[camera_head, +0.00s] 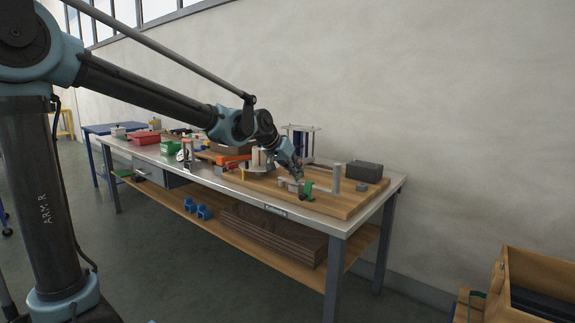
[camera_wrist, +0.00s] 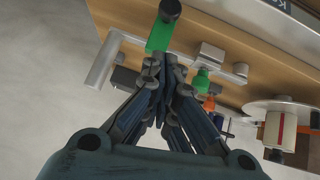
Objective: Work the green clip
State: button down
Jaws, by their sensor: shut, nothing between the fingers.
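The green clip (camera_wrist: 158,37) shows in the wrist view as a green block with a dark round knob at its upper end. It is just beyond my gripper's fingertips (camera_wrist: 166,64); whether they touch it I cannot tell. In the head view the green clip (camera_head: 308,191) stands near the front edge of the wooden board. My gripper (camera_head: 297,178) is low over the board, just left of it. The fingers are shut with nothing between them. The fingers may hide the clip's lower part in the wrist view.
A grey post (camera_head: 337,178) and a dark grey box (camera_head: 364,171) stand to the right on the board (camera_head: 345,204). In the wrist view a second, smaller green piece (camera_wrist: 201,83) is right of my fingers. A red box (camera_head: 144,137) and green box (camera_head: 170,147) sit further left.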

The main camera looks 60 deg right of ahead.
aim_at(306, 194)
jog(key=f, duration=0.2)
jog(key=d+f, duration=0.1)
jog(key=f, duration=0.1)
jog(key=shift+s, duration=0.4)
jog(key=shift+a+f, duration=0.1)
jog(key=shift+f, duration=0.4)
jog(key=shift+a+f, duration=0.3)
jog(key=shift+f, duration=0.4)
jog(key=shift+r, duration=0.1)
